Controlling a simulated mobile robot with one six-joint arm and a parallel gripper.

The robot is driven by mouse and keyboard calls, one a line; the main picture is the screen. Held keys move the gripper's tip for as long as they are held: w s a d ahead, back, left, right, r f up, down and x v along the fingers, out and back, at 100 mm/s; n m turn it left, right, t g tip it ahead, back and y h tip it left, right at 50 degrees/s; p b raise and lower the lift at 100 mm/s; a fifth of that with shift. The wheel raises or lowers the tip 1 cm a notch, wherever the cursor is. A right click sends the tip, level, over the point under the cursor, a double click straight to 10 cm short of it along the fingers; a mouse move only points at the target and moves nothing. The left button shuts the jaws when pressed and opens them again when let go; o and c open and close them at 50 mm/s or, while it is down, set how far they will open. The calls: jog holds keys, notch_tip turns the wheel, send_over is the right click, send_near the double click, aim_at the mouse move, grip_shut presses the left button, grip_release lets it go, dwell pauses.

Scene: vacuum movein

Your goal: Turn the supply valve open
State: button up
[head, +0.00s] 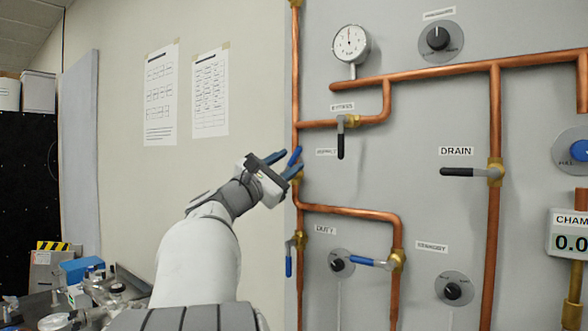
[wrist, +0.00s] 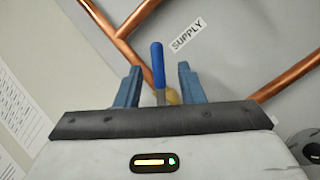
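The supply valve has a blue lever handle (head: 295,157) and a brass body (head: 297,176) on the left vertical copper pipe. In the wrist view the blue lever (wrist: 158,64) stands between the two blue fingers of my gripper (wrist: 158,84), with visible gaps on both sides. My gripper (head: 285,164) is open at the valve in the head view. The SUPPLY label (wrist: 187,34) is right of the lever. The brass body is mostly hidden behind the lever and gripper in the wrist view.
The bypass valve's black lever (head: 341,144) hangs close by at the right. The duty lever (head: 288,263) is below, the standby lever (head: 368,261) lower right, and the drain lever (head: 462,172) farther right. A pressure gauge (head: 350,43) is above. A cluttered bench is at lower left.

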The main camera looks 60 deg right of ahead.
jog(key=shift+b+v, duration=0.55)
jog(key=shift+v, duration=0.85)
